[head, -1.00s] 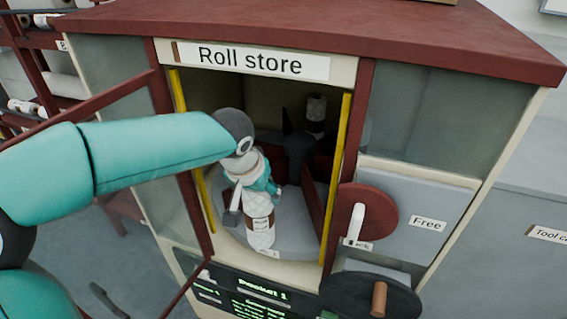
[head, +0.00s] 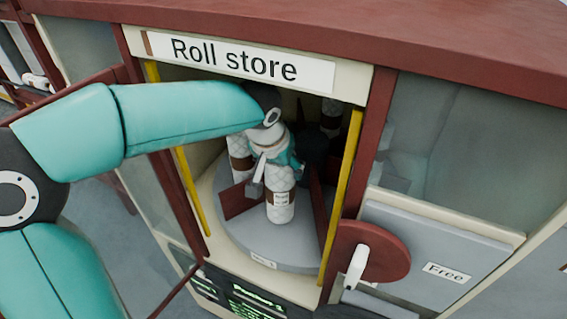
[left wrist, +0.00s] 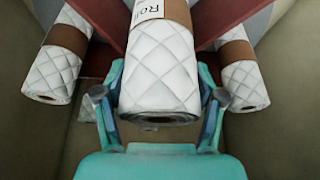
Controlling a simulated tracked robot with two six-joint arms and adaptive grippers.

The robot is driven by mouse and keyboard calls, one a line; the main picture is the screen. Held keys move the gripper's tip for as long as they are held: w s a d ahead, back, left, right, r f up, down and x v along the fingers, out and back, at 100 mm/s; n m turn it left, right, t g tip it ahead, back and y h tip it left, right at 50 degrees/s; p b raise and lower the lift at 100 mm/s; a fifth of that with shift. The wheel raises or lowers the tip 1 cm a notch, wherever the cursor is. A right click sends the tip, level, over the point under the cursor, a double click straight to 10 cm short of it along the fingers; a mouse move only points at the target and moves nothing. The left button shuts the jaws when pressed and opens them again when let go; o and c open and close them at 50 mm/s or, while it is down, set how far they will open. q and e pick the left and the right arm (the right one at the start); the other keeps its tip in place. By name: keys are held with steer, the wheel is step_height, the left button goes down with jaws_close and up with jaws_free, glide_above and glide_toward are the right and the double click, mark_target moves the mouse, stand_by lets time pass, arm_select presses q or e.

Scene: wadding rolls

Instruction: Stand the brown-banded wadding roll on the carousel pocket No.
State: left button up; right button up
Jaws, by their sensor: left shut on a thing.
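My left gripper (head: 272,165) reaches through the roll store opening and is shut on a white quilted wadding roll (head: 281,203) with a brown band and a label. The roll is upright over the front part of the grey carousel (head: 262,238), between red dividers; I cannot tell whether its base touches. In the left wrist view the roll (left wrist: 158,70) lies between the fingers (left wrist: 160,100), its end face towards the camera. A small label (head: 263,264) on the carousel's front edge is too small to read. My right gripper is not in view.
Another brown-banded roll (head: 238,150) stands behind to the left and one (head: 331,112) at the back right. Red dividers (head: 238,200) separate the pockets. Yellow strips (head: 340,200) edge the opening. A red disc with a white handle (head: 355,268) is at right.

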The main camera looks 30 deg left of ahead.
mark_target(275, 167)
arm_select(q)
steer(key=shift+s+d+f+b, duration=0.1)
steer(key=shift+f+b, duration=0.2)
steer(key=shift+f, duration=0.15)
steer(key=shift+f+b, duration=1.25)
steer(key=shift+f, duration=0.25)
steer(key=o, duration=1.3)
steer(key=shift+r, duration=0.1)
steer(key=v, duration=0.7)
steer(key=shift+s+r, duration=0.1)
steer(key=shift+s, duration=0.05)
